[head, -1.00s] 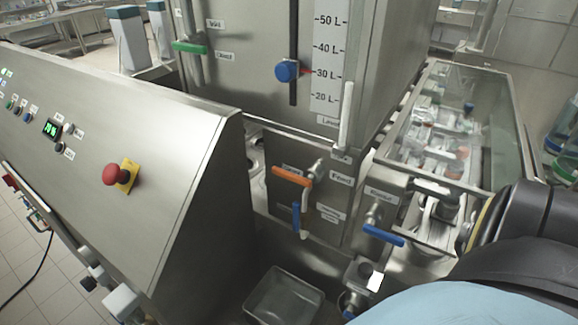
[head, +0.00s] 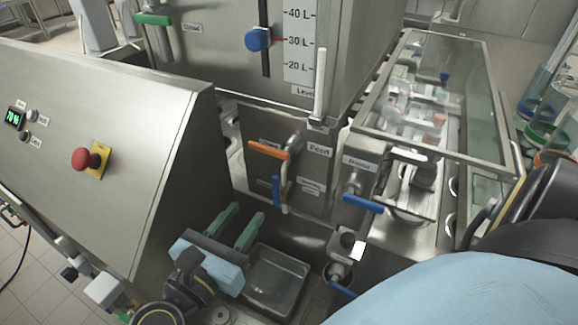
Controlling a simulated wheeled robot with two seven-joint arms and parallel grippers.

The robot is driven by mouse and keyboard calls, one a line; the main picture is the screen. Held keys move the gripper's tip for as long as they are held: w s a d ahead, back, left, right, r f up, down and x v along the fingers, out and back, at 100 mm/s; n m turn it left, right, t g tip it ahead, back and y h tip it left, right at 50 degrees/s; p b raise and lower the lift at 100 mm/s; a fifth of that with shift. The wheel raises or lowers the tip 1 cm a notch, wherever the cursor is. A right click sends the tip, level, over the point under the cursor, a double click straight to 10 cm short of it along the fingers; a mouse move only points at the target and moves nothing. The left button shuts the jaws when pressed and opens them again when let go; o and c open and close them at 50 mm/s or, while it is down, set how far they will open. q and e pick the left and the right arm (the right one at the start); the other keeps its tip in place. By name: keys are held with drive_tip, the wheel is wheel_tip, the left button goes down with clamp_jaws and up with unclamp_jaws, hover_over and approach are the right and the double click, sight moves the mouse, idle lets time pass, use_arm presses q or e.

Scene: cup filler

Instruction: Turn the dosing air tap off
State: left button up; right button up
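No label clearly reads dosing air. The blue-handled taps are one on the small steel box (head: 362,203) with its lever sideways, one low by a white tag (head: 343,289) with its lever slanting down right, and one hanging upright (head: 276,190) under the orange lever. The orange-handled tap (head: 268,150) has its lever sideways, beside the Feed label (head: 320,150).
A steel tray (head: 278,285) lies below and right of my gripper. The sloped control panel (head: 90,140) with a red stop button (head: 82,159) stands left. The level tank (head: 215,60) is behind, and a glass-covered conveyor (head: 440,95) is right. My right arm fills the lower right.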

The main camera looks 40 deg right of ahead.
sight(274, 181)
drive_tip(key=shift+m+g, duration=0.3)
drive_tip(key=p+x, duration=0.3)
drive_tip(key=x, duration=0.9)
drive_tip(key=shift+d, duration=0.25)
drive_tip(key=shift+w+d+p, duration=0.15)
drive_tip(key=shift+d+p, duration=0.15)
drive_tip(key=shift+d, duration=0.2)
clamp_jaws()
